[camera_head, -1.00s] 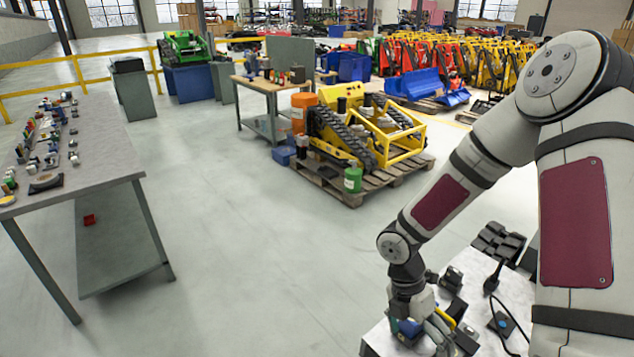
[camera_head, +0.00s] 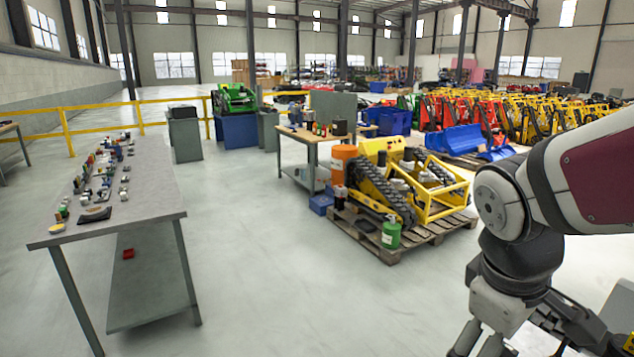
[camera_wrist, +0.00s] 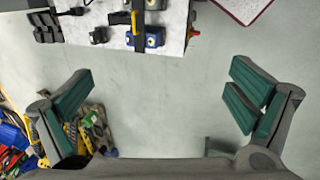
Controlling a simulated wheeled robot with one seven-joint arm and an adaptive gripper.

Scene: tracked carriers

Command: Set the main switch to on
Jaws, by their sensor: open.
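My gripper (camera_wrist: 155,105) is open, with its green-padded fingers wide apart and bare grey floor between them. It also shows at the bottom edge of the head view (camera_head: 485,345), partly cut off. In the wrist view a light worktop (camera_wrist: 82,50) lies beyond the fingers, apart from them. Blue units (camera_wrist: 153,37) stand at its edge beside a yellow-and-black bar (camera_wrist: 138,30). A small red part (camera_wrist: 195,33) sits at the worktop's right side. I cannot tell which part, if any, is the main switch or how it is set.
A grey bench (camera_head: 150,185) with several small parts stands at left. A yellow tracked machine (camera_head: 400,185) rests on a pallet (camera_head: 430,236), with a green bottle (camera_head: 391,234) at its front. Open floor (camera_head: 270,290) lies between. Another workbench (camera_head: 311,138) stands behind.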

